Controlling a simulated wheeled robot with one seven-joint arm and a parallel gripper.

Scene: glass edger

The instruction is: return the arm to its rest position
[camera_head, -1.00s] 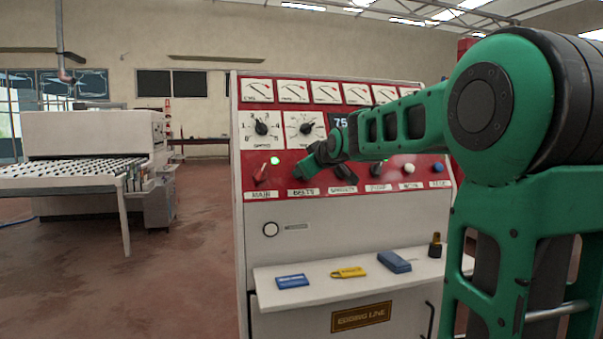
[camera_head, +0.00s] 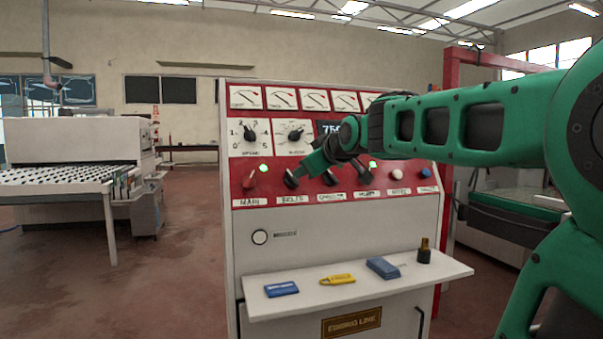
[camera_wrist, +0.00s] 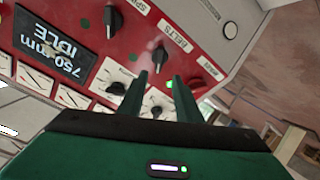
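My gripper (camera_head: 300,172) is in front of the red switch band of the control panel (camera_head: 243,220), near the dark BELTS switch (camera_head: 291,179). In the wrist view its two green fingers (camera_wrist: 160,76) stand apart with an empty gap between them, and the BELTS switch (camera_wrist: 159,56) shows just beyond the tips. Whether the fingers touch the panel I cannot tell. My green arm reaches in from the right, its forearm about level in front of the gauges.
A white shelf (camera_head: 300,303) juts from the panel, with a blue tag (camera_head: 281,289), a yellow tag (camera_head: 338,280), a blue block (camera_head: 382,267) and a dark bottle-like item (camera_head: 424,251). A roller conveyor machine (camera_head: 70,140) stands left. Open floor (camera_head: 185,240) lies between.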

